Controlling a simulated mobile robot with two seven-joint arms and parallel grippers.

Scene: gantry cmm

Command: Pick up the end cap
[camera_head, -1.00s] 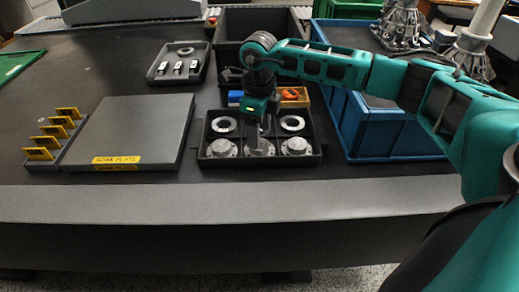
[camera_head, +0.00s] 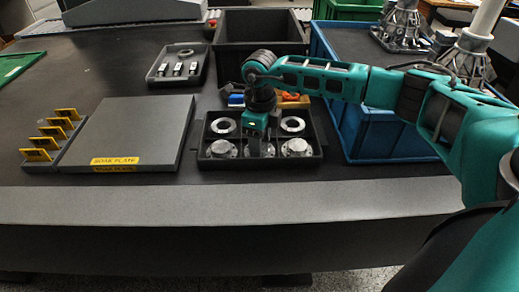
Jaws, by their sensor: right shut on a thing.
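A dark tray (camera_head: 311,165) holds several silver round parts. The front row has flanged caps, one at left (camera_head: 221,149) and one at right (camera_head: 296,147). The end cap (camera_head: 266,151) in the middle of the front row is mostly hidden by my right gripper (camera_head: 256,150). That gripper points down into the tray and is shut on the end cap, though its fingertips are hard to make out. Two ring-shaped parts, one at left (camera_head: 223,126) and one at right (camera_head: 293,125), lie in the back row. My left gripper is not in view.
A grey soak plate (camera_head: 135,125) and a rack with yellow dividers (camera_head: 45,148) stand left of the tray. A blue bin (camera_head: 385,143) is close on the right, a black bin (camera_head: 262,27) behind. A small parts tray (camera_head: 160,78) lies at back left.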

